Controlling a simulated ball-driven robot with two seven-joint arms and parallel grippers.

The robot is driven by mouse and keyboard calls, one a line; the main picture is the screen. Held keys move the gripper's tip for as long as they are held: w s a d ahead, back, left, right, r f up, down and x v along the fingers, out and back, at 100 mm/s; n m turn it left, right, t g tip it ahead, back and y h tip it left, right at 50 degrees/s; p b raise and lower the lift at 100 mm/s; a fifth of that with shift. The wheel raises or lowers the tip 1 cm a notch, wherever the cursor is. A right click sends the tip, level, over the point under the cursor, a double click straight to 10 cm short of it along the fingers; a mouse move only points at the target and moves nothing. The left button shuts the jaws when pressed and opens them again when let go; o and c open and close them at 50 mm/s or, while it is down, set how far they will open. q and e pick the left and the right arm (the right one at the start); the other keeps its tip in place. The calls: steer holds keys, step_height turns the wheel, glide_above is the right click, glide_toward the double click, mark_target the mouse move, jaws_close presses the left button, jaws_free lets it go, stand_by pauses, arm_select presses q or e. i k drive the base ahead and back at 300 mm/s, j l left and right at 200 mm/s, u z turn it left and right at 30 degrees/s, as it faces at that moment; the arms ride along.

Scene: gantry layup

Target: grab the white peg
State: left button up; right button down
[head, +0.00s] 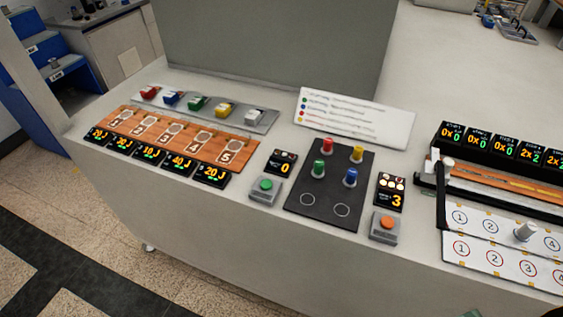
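A whitish upright peg (526,231) stands on a white board (490,272) with numbered circles at the right of the console. It covers one circle in the upper row. A white piece (254,115) also sits at the right end of the grey tray (225,120) at the back left. On the dark panel (325,205) in the middle stand a red peg (327,146), a yellow peg (357,153), a green peg (318,168) and a blue peg (350,177); no white one stands there. Neither of my grippers can be made out.
A black rail with a white knob (447,163) runs behind the numbered board. Displays (505,145) stand behind it. A green button (265,187) and an orange button (385,225) flank the dark panel. A wooden strip (180,138) lies left. A tall grey block (270,45) rises behind.

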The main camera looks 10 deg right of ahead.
mark_target(523, 233)
steer(key=z, duration=2.35)
